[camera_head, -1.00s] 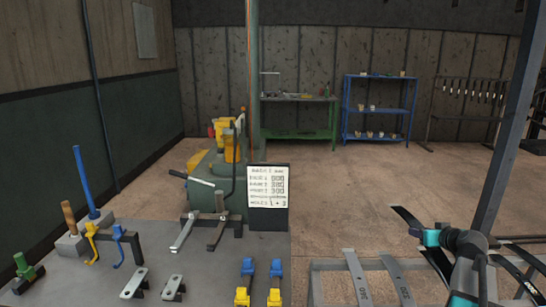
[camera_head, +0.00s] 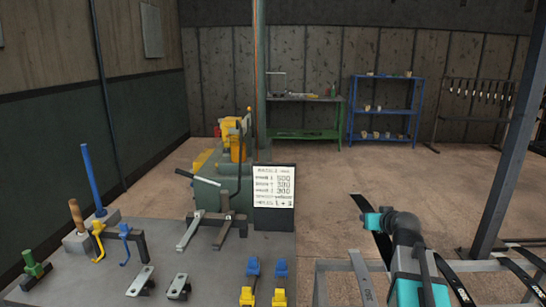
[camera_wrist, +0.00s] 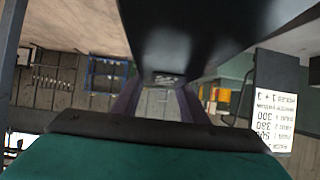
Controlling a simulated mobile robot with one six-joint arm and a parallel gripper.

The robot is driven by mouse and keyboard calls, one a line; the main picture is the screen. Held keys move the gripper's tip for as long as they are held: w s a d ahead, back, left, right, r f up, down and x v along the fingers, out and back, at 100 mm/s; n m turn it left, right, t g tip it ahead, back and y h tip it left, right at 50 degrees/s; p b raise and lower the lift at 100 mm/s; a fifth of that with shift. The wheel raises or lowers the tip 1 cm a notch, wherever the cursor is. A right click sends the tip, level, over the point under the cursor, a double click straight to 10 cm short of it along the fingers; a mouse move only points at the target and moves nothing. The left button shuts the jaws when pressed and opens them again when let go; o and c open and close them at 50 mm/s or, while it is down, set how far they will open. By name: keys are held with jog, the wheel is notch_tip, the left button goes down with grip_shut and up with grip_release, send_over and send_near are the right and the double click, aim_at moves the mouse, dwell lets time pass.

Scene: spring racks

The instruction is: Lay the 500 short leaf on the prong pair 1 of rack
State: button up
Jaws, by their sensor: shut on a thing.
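My gripper (camera_head: 377,222), with teal fingers, hangs in the air at the right of the head view. It is shut on a dark leaf (camera_head: 384,247), which shows in part below the fingers. In the wrist view the leaf (camera_wrist: 210,25) is a broad dark shape across the top, between the purplish fingers (camera_wrist: 157,100). I cannot read a number on it. A grey rack-like frame (camera_head: 330,266) stands at the lower right, below the gripper. A grey leaf (camera_head: 362,280) lies across it. I cannot tell which prong pair is number 1.
A card (camera_head: 274,188) listing pairs and numbers stands at the back of the grey bench (camera_head: 215,270). Blue and yellow blocks (camera_head: 250,285) sit at the bench front. Dark leaves (camera_head: 522,275) lie at the far right. A dark post (camera_head: 505,150) rises right of my arm.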

jog(key=a+r, duration=0.2)
jog(key=a, duration=0.6)
jog(key=a+r, duration=0.3)
jog(key=a, duration=0.6)
jog(key=shift+r, duration=0.25)
jog(key=shift+s, duration=0.1)
jog(key=d, duration=0.7)
jog(key=shift+s, duration=0.2)
